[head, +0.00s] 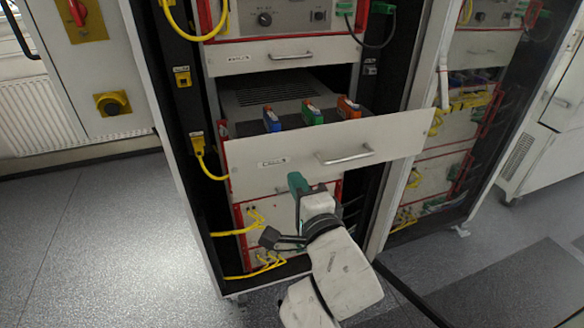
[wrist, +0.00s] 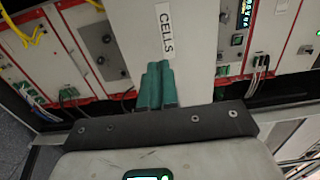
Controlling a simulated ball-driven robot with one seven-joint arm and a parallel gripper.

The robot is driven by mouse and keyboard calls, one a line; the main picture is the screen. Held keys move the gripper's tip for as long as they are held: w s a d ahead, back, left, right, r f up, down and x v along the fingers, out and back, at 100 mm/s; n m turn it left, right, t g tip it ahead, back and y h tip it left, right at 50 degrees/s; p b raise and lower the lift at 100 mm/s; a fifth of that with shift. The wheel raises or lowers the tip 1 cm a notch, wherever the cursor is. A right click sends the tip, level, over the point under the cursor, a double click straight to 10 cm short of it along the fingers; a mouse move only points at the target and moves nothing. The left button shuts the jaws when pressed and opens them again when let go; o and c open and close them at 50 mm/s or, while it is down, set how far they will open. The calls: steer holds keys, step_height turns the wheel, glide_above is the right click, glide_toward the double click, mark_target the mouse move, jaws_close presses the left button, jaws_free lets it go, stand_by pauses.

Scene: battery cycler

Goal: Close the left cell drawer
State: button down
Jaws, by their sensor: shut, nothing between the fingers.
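The left cell drawer (head: 300,150) is pulled out of the rack in the head view. Its pale front has a small label and a bar handle (head: 345,157), and blue, green and orange cells stand inside. My gripper (head: 295,178) has green fingers and is at the lower edge of the drawer front, left of the handle. In the wrist view, my gripper (wrist: 160,65) has both fingers together with nothing between them. The drawer front (wrist: 185,55) with the CELLS label (wrist: 167,32) lies just beyond the fingertips. I cannot tell whether they touch it.
An instrument panel with another handle (head: 292,56) is above the drawer. Yellow cables (head: 268,264) hang at the rack's lower left. Floor (head: 110,240) at the left is clear.

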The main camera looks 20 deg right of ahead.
mark_target(287, 165)
steer(key=w, duration=0.3)
steer(key=shift+w+p, duration=0.2)
steer(key=shift+p, duration=0.2)
steer(key=shift+w, duration=0.1)
